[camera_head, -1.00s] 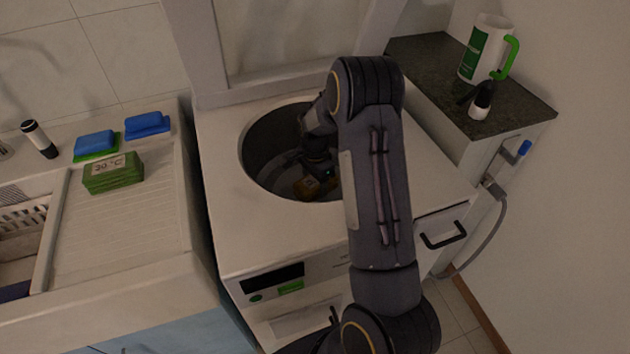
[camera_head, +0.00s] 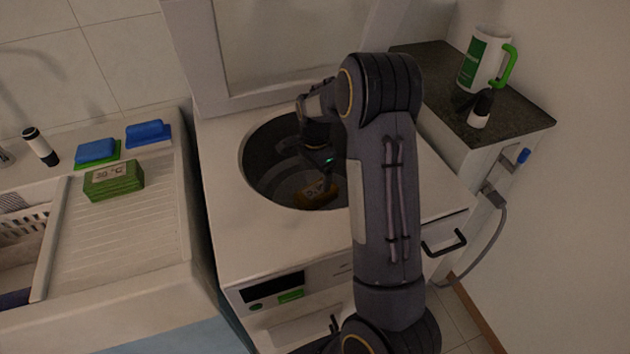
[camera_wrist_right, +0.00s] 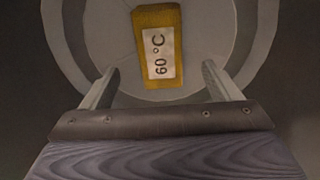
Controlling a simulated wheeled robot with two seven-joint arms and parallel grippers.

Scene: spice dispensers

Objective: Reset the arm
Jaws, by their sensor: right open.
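My right arm reaches from the lower right over the top-loading washing machine (camera_head: 225,225). Its gripper (camera_wrist_right: 165,80) is open and empty in the right wrist view, pointing down into the drum. A yellow block (camera_wrist_right: 158,45) labelled "60 °C" lies on the drum floor beyond the fingertips. The block also shows in the head view (camera_head: 315,196), inside the round drum opening (camera_head: 262,165). My arm hides the right part of the opening. My left gripper is not in view.
Left is a sink counter (camera_head: 120,225) with a green block (camera_head: 113,180) labelled "30 °C", two blue sponges (camera_head: 96,151) and a dark-capped bottle (camera_head: 40,146). Right, a dark countertop (camera_head: 520,115) holds a white jug (camera_head: 482,62) with a green handle. The machine's raised lid (camera_head: 290,45) stands behind.

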